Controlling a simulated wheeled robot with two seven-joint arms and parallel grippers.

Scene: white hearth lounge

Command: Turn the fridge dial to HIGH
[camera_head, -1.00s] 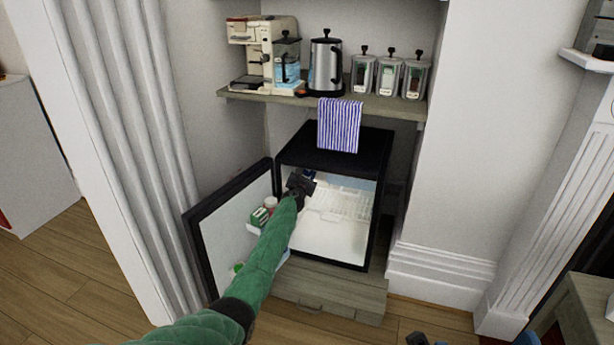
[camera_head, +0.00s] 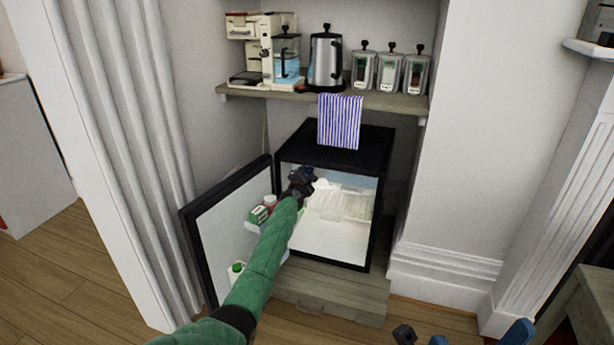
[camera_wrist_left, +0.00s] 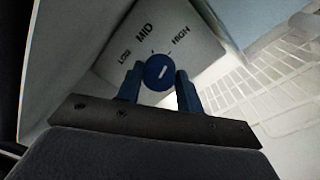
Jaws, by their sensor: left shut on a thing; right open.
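The blue fridge dial (camera_wrist_left: 160,72) is in the left wrist view, on a pale panel (camera_wrist_left: 205,58) marked LOW, MID and HIGH. Its white mark slants up and right, toward the HIGH side. My left gripper (camera_wrist_left: 157,88) has one blue finger on each side of the dial and is shut on it. In the head view my left gripper (camera_head: 302,180) is at the upper left of the open fridge (camera_head: 340,230), and the dial is hidden there. My right gripper (camera_head: 479,337) is open at the bottom edge, only partly in view.
The fridge door (camera_head: 225,232) stands open at left, with several items on its shelf. A striped towel (camera_head: 340,122) hangs above the fridge from a shelf (camera_head: 385,101) holding a coffee machine (camera_head: 262,50), a kettle (camera_head: 326,62) and jars. A wire rack (camera_wrist_left: 240,95) is inside the fridge.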

